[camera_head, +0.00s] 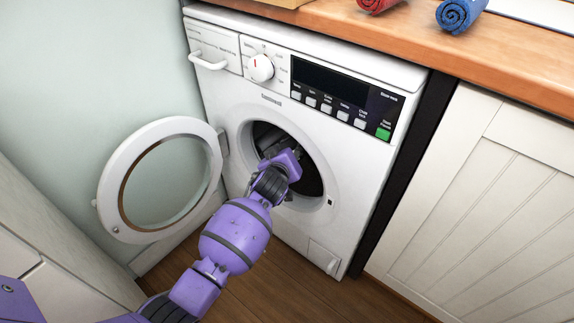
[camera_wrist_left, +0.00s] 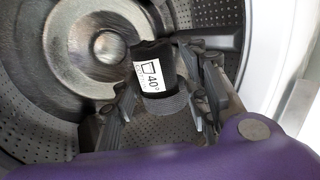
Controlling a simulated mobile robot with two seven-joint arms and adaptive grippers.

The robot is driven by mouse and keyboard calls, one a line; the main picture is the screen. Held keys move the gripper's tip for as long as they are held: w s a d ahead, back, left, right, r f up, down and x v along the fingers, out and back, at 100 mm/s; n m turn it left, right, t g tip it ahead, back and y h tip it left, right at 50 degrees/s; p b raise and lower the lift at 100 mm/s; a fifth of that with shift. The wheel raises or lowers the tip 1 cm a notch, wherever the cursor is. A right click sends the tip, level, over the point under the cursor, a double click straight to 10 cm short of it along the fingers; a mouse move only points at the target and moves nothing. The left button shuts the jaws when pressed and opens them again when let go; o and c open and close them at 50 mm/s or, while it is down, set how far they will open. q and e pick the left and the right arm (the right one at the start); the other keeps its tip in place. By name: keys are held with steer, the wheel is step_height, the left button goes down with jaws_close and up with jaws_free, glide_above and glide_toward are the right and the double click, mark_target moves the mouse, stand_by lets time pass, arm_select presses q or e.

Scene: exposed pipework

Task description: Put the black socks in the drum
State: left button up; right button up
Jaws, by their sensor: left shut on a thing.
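The washing machine's drum (camera_head: 311,181) is open at the front, with its round door (camera_head: 126,166) swung out to the left. My left arm reaches into the opening, and the left gripper (camera_head: 283,153) is partly hidden inside it. In the left wrist view, the left gripper (camera_wrist_left: 160,105) is shut on the rolled black socks (camera_wrist_left: 152,62), which carry a white label reading 40°. The socks are inside the drum (camera_wrist_left: 200,18), in front of its perforated metal wall. In the head view the socks are hidden. My right gripper is not in view.
A wooden worktop (camera_head: 470,55) runs above the machine, with a red roll (camera_head: 377,4) and a blue roll (camera_head: 458,14) on it. A white cabinet (camera_head: 490,200) stands to the right.

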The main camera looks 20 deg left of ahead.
arm_select(q)
steer(key=w+b, duration=0.3)
steer(key=w, duration=0.4)
steer(key=shift+w+a+r, duration=0.2)
steer(key=shift+w+a, duration=0.1)
steer(key=shift+w, duration=0.05)
steer(key=o, duration=1.1)
steer(key=shift+c, duration=0.2)
steer(key=shift+o, duration=0.8)
steer(key=shift+s, duration=0.15)
steer(key=s+d, duration=0.1)
steer(key=s, duration=1.2)
